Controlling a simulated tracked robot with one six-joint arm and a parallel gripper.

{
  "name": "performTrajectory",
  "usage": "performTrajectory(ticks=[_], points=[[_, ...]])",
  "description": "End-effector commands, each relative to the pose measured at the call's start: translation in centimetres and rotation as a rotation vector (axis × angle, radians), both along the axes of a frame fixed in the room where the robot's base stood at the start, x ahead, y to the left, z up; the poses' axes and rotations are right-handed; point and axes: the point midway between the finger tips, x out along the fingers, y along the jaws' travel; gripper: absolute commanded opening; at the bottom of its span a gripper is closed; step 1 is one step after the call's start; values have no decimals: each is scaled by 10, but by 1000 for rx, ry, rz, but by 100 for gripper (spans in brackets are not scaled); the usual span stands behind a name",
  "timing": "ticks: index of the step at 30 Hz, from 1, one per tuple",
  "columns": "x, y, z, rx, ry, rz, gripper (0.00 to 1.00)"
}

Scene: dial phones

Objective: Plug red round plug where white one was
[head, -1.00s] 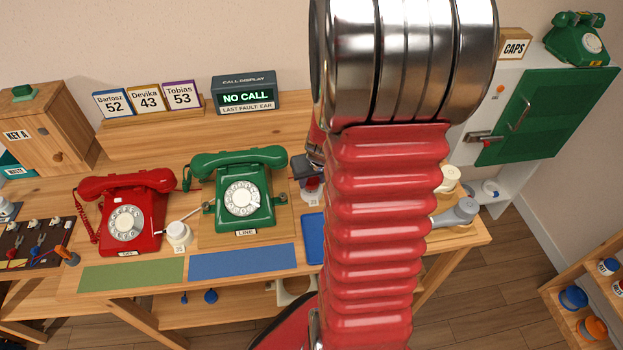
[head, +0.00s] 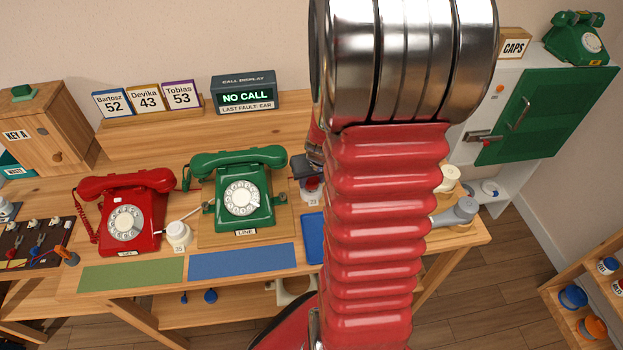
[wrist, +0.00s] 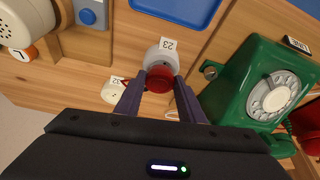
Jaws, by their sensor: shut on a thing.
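My gripper (wrist: 161,80) is shut on the red round plug (wrist: 159,82), between its two dark fingers in the wrist view. The plug is right at a pale round socket labelled 23 (wrist: 163,56). I cannot tell whether it is seated in it or only over it. In the head view, the red plug (head: 312,185) shows above the socket (head: 313,200), partly hidden by my arm. A small white round piece (wrist: 114,94) lies on the wood left of my gripper in the wrist view.
The green phone (head: 240,190) stands close beside the socket, with the red phone (head: 125,215) further left. A white numbered piece (head: 178,235) stands between the phones. A blue tray (wrist: 180,8) lies close to the socket. My arm hides much of the right bench.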

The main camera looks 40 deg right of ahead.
Motion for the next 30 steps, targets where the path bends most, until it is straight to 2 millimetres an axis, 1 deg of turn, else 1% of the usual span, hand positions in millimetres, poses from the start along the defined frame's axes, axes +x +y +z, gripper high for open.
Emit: performTrajectory(ticks=[24, 30], points=[[1, 0, -13, 0, 0, 1, 17], [1, 0, -12, 0, -1, 1, 17]])
